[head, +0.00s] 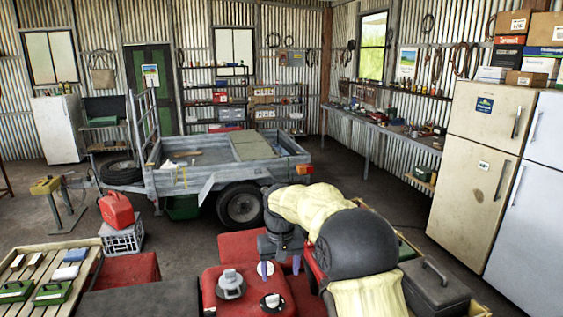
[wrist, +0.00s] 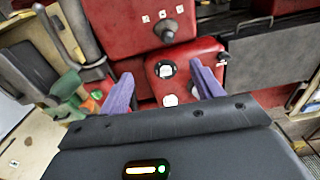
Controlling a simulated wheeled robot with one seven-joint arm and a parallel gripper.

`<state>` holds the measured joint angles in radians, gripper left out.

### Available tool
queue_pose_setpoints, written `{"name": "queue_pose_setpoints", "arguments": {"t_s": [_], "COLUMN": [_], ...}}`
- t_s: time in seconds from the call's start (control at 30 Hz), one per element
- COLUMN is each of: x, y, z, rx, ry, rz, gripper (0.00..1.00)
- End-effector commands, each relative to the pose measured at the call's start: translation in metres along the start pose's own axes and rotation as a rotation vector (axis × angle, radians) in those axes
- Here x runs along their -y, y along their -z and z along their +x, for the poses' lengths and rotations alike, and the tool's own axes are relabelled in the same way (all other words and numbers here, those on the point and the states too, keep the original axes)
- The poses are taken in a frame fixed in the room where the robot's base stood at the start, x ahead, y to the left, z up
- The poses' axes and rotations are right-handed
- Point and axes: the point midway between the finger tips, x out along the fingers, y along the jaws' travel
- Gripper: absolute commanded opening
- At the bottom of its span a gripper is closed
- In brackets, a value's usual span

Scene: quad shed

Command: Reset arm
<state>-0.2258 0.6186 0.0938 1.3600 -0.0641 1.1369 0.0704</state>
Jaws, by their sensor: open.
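My arm, in a cream cover with dark joints, reaches over the red quad body at the bottom of the head view. My gripper (head: 281,267) points down there, its purple fingers apart. In the wrist view my gripper (wrist: 162,70) is open, with nothing held between the two purple fingers. Below and between the fingers is a red tank-like part (wrist: 185,62) with round fittings; it also shows in the head view (head: 215,299) with a silver cap (head: 231,284) and a dark-rimmed cap (head: 272,302). I cannot tell the exact gap between fingers and tank.
A slatted wooden rack (head: 88,263) with small items stands at the left. A red fuel can (head: 116,210) sits on a grey crate (head: 122,240). A grey trailer (head: 190,182) stands behind. Fridges (head: 487,150) and a dark toolbox (head: 433,288) are at the right. Concrete floor (head: 355,180) is clear beyond my arm.

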Motion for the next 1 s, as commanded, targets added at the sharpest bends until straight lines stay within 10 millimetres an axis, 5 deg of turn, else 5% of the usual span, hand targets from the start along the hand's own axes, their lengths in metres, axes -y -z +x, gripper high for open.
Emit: {"name": "queue_pose_setpoints", "arguments": {"t_s": [0.27,0.63,1.0], "x": [-0.031,-0.071,-0.084], "y": [-0.046,-0.152,-0.249], "z": [0.003,0.017,0.036], "rx": [-0.039,-0.119,-0.179], "ry": [-0.005,-0.016,-0.026], "rz": [0.048,0.145,0.224], "gripper": [0.65,0.65,0.65]}}
